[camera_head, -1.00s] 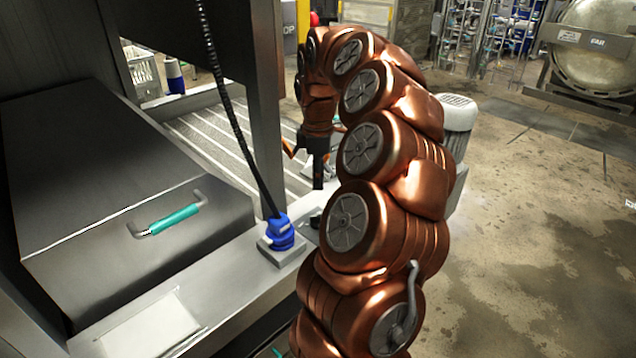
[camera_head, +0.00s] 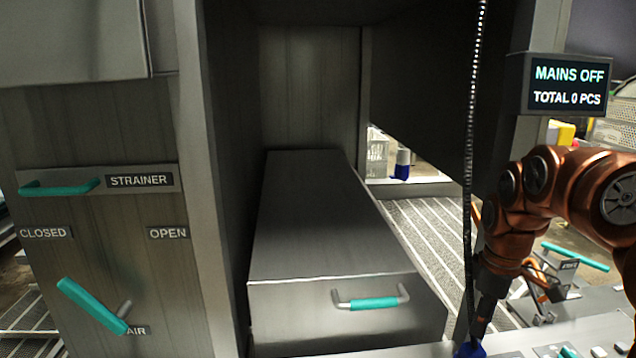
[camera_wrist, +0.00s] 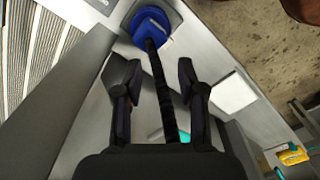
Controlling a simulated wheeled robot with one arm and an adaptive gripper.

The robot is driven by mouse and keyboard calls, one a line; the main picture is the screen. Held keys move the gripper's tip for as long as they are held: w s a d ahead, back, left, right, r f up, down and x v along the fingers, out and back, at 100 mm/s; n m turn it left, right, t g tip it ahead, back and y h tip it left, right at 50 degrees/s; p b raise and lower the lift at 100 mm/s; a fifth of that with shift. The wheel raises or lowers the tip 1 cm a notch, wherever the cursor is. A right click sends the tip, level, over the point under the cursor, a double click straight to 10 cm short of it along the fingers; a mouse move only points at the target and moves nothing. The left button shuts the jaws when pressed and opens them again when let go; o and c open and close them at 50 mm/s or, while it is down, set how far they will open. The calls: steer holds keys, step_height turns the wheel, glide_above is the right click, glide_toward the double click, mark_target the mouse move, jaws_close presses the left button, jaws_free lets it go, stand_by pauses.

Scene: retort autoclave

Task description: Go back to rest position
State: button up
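My gripper (camera_head: 484,318) hangs from my copper-coloured arm at the right of the head view, pointing down. In the wrist view my gripper (camera_wrist: 155,80) has its two dark fingers spread apart with nothing clasped. A black ribbed cable (camera_wrist: 160,85) shows between the fingers and runs to a blue plug (camera_wrist: 148,24) on the metal surface. In the head view the cable (camera_head: 469,150) hangs down just left of my gripper to the blue plug (camera_head: 468,350) at the bottom edge. I cannot tell whether a finger touches the cable.
A metal box with a teal handle (camera_head: 372,302) stands in the centre. Left is a panel with a STRAINER handle (camera_head: 60,187) and a teal lever (camera_head: 92,305). A MAINS OFF display (camera_head: 568,86) is above my arm. A teal-handled lever (camera_head: 575,257) is at right.

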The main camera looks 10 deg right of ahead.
steer(key=s+a+f+m+g+p, duration=0.1)
steer(key=s+a+m, duration=0.3)
steer(key=s+a, duration=0.5)
steer(key=s+a+f+m+p, duration=0.2)
steer(key=s+a+m, duration=0.2)
steer(key=s+a, duration=0.5)
steer(key=s, duration=0.5)
steer(key=shift+s+a+g+p, duration=0.15)
steer(key=shift+a+g+p, duration=0.15)
steer(key=shift+g, duration=0.1)
steer(key=shift+a, duration=0.1)
